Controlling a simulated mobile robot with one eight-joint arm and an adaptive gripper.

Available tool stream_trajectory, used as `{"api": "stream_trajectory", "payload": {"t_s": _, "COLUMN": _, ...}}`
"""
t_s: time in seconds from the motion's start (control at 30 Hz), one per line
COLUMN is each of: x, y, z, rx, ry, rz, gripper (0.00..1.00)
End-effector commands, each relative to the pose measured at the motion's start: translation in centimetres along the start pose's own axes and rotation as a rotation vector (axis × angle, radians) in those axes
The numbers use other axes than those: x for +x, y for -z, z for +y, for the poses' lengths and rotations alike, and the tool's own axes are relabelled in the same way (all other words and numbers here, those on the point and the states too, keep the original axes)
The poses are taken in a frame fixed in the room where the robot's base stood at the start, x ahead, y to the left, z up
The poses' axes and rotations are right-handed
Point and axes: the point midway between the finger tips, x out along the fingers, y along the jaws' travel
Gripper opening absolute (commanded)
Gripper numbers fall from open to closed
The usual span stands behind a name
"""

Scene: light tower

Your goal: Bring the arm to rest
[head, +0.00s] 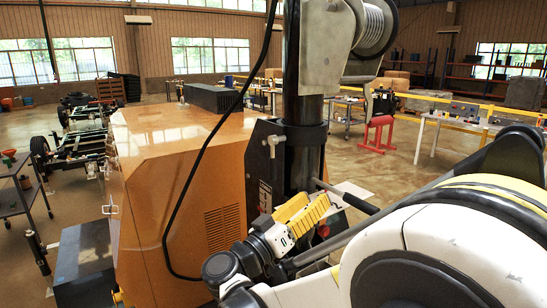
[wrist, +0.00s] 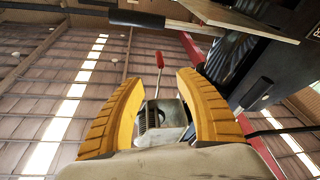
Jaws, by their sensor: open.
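My gripper (head: 308,206) has yellow fingers and is beside the foot of the black mast (head: 304,140), at the right side of the orange cabinet (head: 165,150) of the light tower. In the wrist view my gripper (wrist: 160,82) has its two curved yellow fingers spread apart. A grey metal fitting (wrist: 160,122) with a red-tipped lever (wrist: 159,62) shows in the gap between them. Nothing appears clamped. I cannot tell whether the fingers touch the fitting. My white arm fills the lower right of the head view and hides the floor there.
A black cable (head: 205,140) hangs in front of the cabinet. A trailer chassis (head: 85,140) and a dark cart (head: 20,190) stand at left. A red stand (head: 377,135), yellow rails and tables are at the back right. Open floor lies between them and the mast.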

Motion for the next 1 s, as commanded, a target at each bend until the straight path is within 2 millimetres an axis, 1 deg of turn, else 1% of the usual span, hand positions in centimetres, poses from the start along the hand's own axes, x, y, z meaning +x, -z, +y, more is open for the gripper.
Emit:
{"api": "stream_trajectory", "payload": {"t_s": 0.03, "x": 1.3, "y": -1.9, "z": 1.1, "rx": -0.044, "ry": 0.015, "rz": -0.072, "gripper": 0.41}}
{"api": "stream_trajectory", "payload": {"t_s": 0.07, "x": 2.0, "y": -3.1, "z": 1.8, "rx": -0.073, "ry": 0.033, "rz": -0.121, "gripper": 0.41}}
{"api": "stream_trajectory", "payload": {"t_s": 0.1, "x": 2.9, "y": -4.9, "z": 2.8, "rx": -0.114, "ry": 0.059, "rz": -0.193, "gripper": 0.41}}
{"api": "stream_trajectory", "payload": {"t_s": 0.17, "x": 3.8, "y": -8.0, "z": 4.5, "rx": -0.174, "ry": 0.113, "rz": -0.312, "gripper": 0.41}}
{"api": "stream_trajectory", "payload": {"t_s": 0.2, "x": 4.0, "y": -10.2, "z": 5.8, "rx": -0.210, "ry": 0.157, "rz": -0.394, "gripper": 0.41}}
{"api": "stream_trajectory", "payload": {"t_s": 0.23, "x": 4.0, "y": -11.9, "z": 6.6, "rx": -0.233, "ry": 0.195, "rz": -0.454, "gripper": 0.41}}
{"api": "stream_trajectory", "payload": {"t_s": 0.27, "x": 3.7, "y": -13.5, "z": 7.6, "rx": -0.252, "ry": 0.233, "rz": -0.513, "gripper": 0.41}}
{"api": "stream_trajectory", "payload": {"t_s": 0.3, "x": 3.2, "y": -15.6, "z": 8.7, "rx": -0.271, "ry": 0.289, "rz": -0.586, "gripper": 0.41}}
{"api": "stream_trajectory", "payload": {"t_s": 0.37, "x": 1.8, "y": -18.4, "z": 10.3, "rx": -0.287, "ry": 0.377, "rz": -0.685, "gripper": 0.41}}
{"api": "stream_trajectory", "payload": {"t_s": 0.4, "x": 0.7, "y": -20.2, "z": 11.3, "rx": -0.289, "ry": 0.439, "rz": -0.745, "gripper": 0.41}}
{"api": "stream_trajectory", "payload": {"t_s": 0.47, "x": -1.4, "y": -22.5, "z": 12.6, "rx": -0.277, "ry": 0.534, "rz": -0.822, "gripper": 0.41}}
{"api": "stream_trajectory", "payload": {"t_s": 0.5, "x": -3.0, "y": -23.8, "z": 13.3, "rx": -0.261, "ry": 0.598, "rz": -0.866, "gripper": 0.41}}
{"api": "stream_trajectory", "payload": {"t_s": 0.57, "x": -5.4, "y": -25.4, "z": 14.1, "rx": -0.225, "ry": 0.692, "rz": -0.918, "gripper": 0.41}}
{"api": "stream_trajectory", "payload": {"t_s": 0.6, "x": -7.0, "y": -26.2, "z": 14.4, "rx": -0.196, "ry": 0.750, "rz": -0.942, "gripper": 0.41}}
{"api": "stream_trajectory", "payload": {"t_s": 0.7, "x": -10.3, "y": -27.5, "z": 14.9, "rx": -0.117, "ry": 0.870, "rz": -0.973, "gripper": 0.41}}
{"api": "stream_trajectory", "payload": {"t_s": 0.73, "x": -11.1, "y": -27.6, "z": 15.0, "rx": -0.094, "ry": 0.899, "rz": -0.976, "gripper": 0.41}}
{"api": "stream_trajectory", "payload": {"t_s": 0.8, "x": -12.6, "y": -27.9, "z": 15.0, "rx": -0.048, "ry": 0.951, "rz": -0.977, "gripper": 0.41}}
{"api": "stream_trajectory", "payload": {"t_s": 0.87, "x": -13.4, "y": -27.9, "z": 15.0, "rx": -0.017, "ry": 0.981, "rz": -0.974, "gripper": 0.41}}
{"api": "stream_trajectory", "payload": {"t_s": 1.0, "x": -14.2, "y": -27.8, "z": 14.9, "rx": 0.015, "ry": 1.012, "rz": -0.969, "gripper": 0.41}}
